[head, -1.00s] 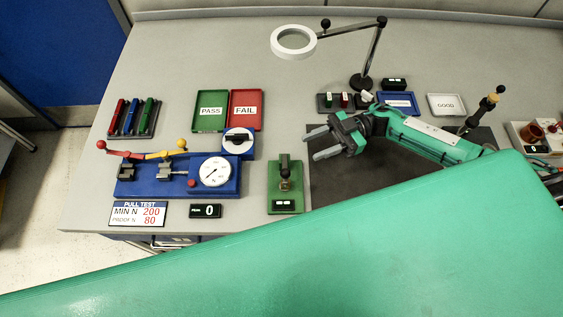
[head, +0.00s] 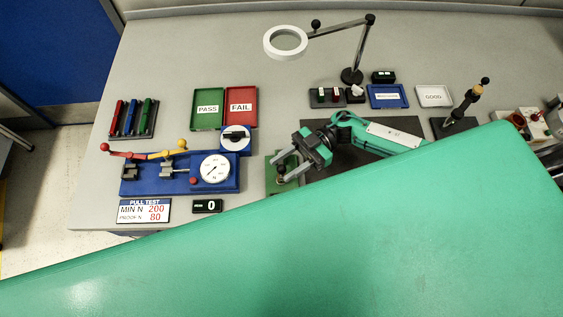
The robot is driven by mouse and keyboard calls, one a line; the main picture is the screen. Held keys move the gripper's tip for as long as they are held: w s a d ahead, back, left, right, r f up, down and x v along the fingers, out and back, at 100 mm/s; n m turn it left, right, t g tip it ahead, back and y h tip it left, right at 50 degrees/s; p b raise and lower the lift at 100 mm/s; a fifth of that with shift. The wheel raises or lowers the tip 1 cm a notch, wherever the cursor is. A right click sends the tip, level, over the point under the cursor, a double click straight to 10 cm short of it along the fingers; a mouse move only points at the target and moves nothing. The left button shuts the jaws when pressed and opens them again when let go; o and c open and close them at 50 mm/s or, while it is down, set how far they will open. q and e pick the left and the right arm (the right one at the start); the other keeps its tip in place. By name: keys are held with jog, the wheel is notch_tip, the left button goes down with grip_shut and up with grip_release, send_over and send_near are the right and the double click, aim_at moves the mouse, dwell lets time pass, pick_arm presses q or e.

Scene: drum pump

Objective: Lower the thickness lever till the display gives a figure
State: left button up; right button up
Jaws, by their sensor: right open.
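The thickness gauge has a green base (head: 271,187) at the near edge of the bench, right of the blue pull tester. Its lever stands around the middle of the base but is partly covered by my right gripper (head: 277,171). The right gripper is open, and its two grey fingers reach left over the gauge, around or just above the lever; I cannot tell whether they touch it. The gauge's display is hidden behind my green arm. My left gripper is not in view.
The blue pull tester (head: 140,186) with its dial stands to the left. A green PASS tray (head: 208,122) and red FAIL tray (head: 241,120) lie behind it. A ring magnifier (head: 268,50) hangs over the back. A dark mat (head: 318,172) lies right of the gauge.

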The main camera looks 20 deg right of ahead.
jog(key=shift+x, duration=0.9)
jog(key=shift+c, duration=0.4)
grip_shut()
jog(key=shift+s+f+n+h, duration=0.3)
jog(key=shift+f+n, duration=0.1)
jog(key=shift+n, duration=0.1)
jog(key=shift+o, duration=0.4)
grip_release()
